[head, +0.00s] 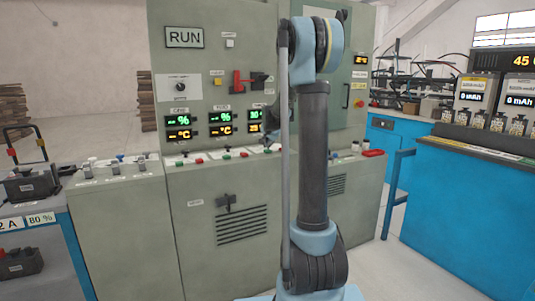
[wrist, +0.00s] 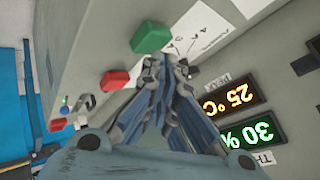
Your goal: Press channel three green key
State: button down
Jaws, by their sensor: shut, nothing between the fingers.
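A green key (wrist: 152,37) sits on the sloping grey console in the wrist view, beside a red key (wrist: 116,80). My gripper (wrist: 150,68) is shut and empty, its fingertips just below the green key in the picture. I cannot tell whether they touch it. Two displays near the fingers, seen upside down, read 25 °C (wrist: 227,97) and 30 % (wrist: 249,135). In the head view, the third pair of displays (head: 256,127) is partly hidden by my arm, and my fingertips cannot be made out there.
Other green (head: 227,156) and red (head: 199,161) keys line the console ledge to the left in the head view. A panel marked RUN (head: 184,38) is above. A blue bench (head: 460,200) stands at the right, with open floor before it.

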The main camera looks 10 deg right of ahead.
jog(key=shift+r, duration=0.4)
jog(key=shift+r, duration=2.5)
jog(key=n+g, duration=0.2)
send_near(270, 150)
jog(key=s, duration=0.8)
jog(key=s+f+n+g, duration=0.1)
jog(key=s+f+n, duration=0.25)
jog(key=s, duration=1.25)
jog(key=s+f+n+g, duration=0.1)
jog(key=s+f, duration=0.4)
jog(key=s, duration=0.3)
jog(key=s+f+n+g, duration=0.1)
jog(key=s+f+n, duration=0.1)
jog(key=s+f, duration=0.3)
jog(key=s+f+n+g+y, duration=0.1)
jog(key=s+f, duration=0.5)
jog(key=s, duration=0.7)
jog(key=shift+n+g, duration=0.45)
jog(key=shift+g, duration=0.05)
jog(key=shift+a+f, duration=0.1)
jog(key=shift+f, duration=0.05)
